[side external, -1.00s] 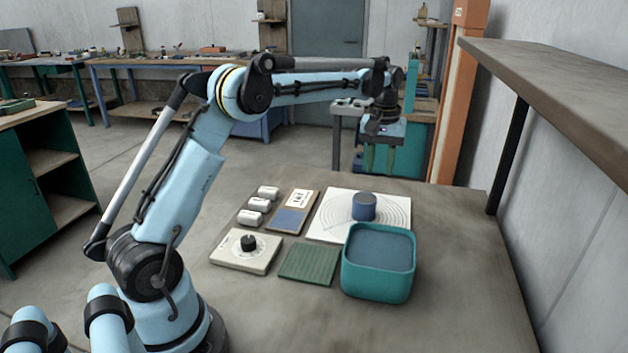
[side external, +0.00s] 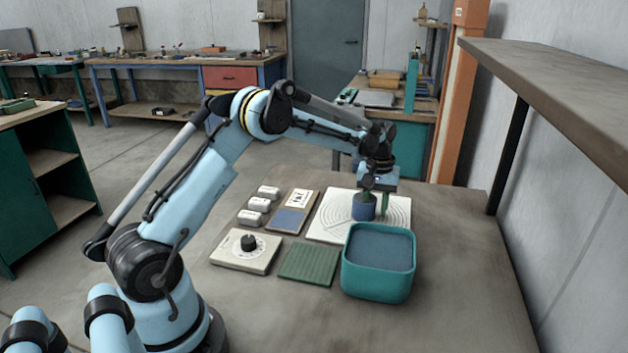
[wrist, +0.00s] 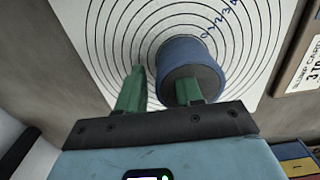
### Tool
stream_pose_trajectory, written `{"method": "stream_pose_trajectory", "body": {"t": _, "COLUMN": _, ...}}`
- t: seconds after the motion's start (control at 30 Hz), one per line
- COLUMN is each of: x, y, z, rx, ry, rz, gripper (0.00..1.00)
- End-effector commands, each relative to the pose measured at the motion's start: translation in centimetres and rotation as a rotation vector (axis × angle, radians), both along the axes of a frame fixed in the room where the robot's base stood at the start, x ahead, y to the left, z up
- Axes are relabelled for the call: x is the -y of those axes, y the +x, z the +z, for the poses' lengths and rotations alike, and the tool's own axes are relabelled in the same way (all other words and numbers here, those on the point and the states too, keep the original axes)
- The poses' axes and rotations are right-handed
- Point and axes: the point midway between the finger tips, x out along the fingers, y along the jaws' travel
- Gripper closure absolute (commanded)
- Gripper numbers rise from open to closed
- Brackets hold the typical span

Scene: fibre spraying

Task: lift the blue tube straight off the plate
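The blue tube (side external: 362,212) stands upright on the white plate (side external: 326,226) with printed concentric rings. My gripper (side external: 376,201) points down at the tube, its two green fingers apart. In the wrist view, the tube (wrist: 188,50) sits right of centre on the plate (wrist: 112,30). There my gripper (wrist: 162,78) has its left finger outside the tube, beside its left edge. The right finger overlaps the tube's near end. I cannot tell whether that finger is inside the tube or above it, or whether either finger touches it.
A teal bin (side external: 378,290) with a blue-grey inside stands close in front of the plate. A green ribbed mat (side external: 309,264), a dial box (side external: 246,251), a labelled board (side external: 291,218) and white cylinders (side external: 259,204) lie to the left. The table's right side is clear.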

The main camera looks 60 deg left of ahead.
Motion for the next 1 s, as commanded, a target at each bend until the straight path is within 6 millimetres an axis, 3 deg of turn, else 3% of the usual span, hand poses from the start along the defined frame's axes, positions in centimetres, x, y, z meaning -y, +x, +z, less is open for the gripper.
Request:
{"method": "stream_pose_trajectory", "body": {"t": 0.37, "x": 0.01, "y": -0.01, "z": -0.5, "rx": 0.0, "ry": 0.0, "rz": 0.0, "gripper": 0.64}}
{"method": "stream_pose_trajectory", "body": {"t": 0.6, "x": 0.01, "y": -0.01, "z": -0.48, "rx": 0.0, "ry": 0.0, "rz": 0.0, "gripper": 1.0}}
{"method": "stream_pose_trajectory", "body": {"t": 1.0, "x": 0.0, "y": -0.01, "z": -0.28, "rx": 0.0, "ry": 0.0, "rz": 0.0, "gripper": 1.0}}
